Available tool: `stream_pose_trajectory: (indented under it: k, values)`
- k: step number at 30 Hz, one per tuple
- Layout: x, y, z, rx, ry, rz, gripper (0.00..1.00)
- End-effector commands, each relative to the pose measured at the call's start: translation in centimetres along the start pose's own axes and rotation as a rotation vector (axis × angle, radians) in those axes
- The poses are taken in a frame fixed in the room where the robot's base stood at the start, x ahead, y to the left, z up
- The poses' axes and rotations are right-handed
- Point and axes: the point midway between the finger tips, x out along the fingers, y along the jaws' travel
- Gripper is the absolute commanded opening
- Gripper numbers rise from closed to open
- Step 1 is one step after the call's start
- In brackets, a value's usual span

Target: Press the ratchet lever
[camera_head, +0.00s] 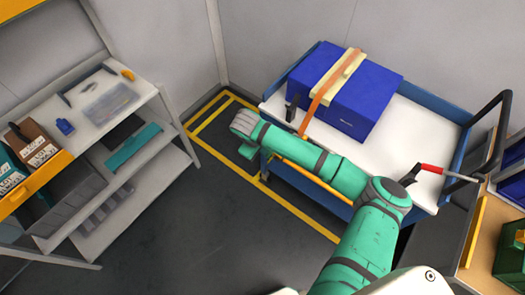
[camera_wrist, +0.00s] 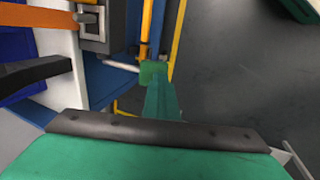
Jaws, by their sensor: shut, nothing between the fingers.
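A blue box (camera_head: 345,90) sits on the cart, with an orange strap (camera_head: 325,95) over it and a pale pad under the strap. The strap runs down to the cart's near side. A black ratchet lever (camera_head: 291,109) shows there in the head view. In the wrist view, the lever (camera_wrist: 32,74) sticks out leftward near the grey metal ratchet (camera_wrist: 93,28) and the strap (camera_wrist: 38,15). My gripper (camera_wrist: 153,73) is shut and empty, to the right of and apart from the ratchet. In the head view, my green-sleeved arm hides part of the cart's near edge.
The blue-rimmed cart (camera_head: 405,125) has a white deck and a black handle (camera_head: 495,130) at right. A red-handled tool (camera_head: 432,168) lies toward its right end. A shelf unit (camera_head: 150,160) stands at left. Dark floor (camera_head: 215,215) between them is clear.

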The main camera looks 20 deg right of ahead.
Motion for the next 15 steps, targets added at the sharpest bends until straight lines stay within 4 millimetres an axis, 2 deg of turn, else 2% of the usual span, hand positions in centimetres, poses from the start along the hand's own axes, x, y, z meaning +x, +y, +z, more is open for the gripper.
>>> stream_pose_trajectory:
  k: [8,11,15]
  values:
    - [-0.2,0.0,0.1,0.001,-0.003,0.000,0.00]
    - [-1.0,0.1,0.2,0.003,-0.004,0.000,0.00]
    - [-3.3,0.2,0.3,0.008,-0.002,0.001,0.00]
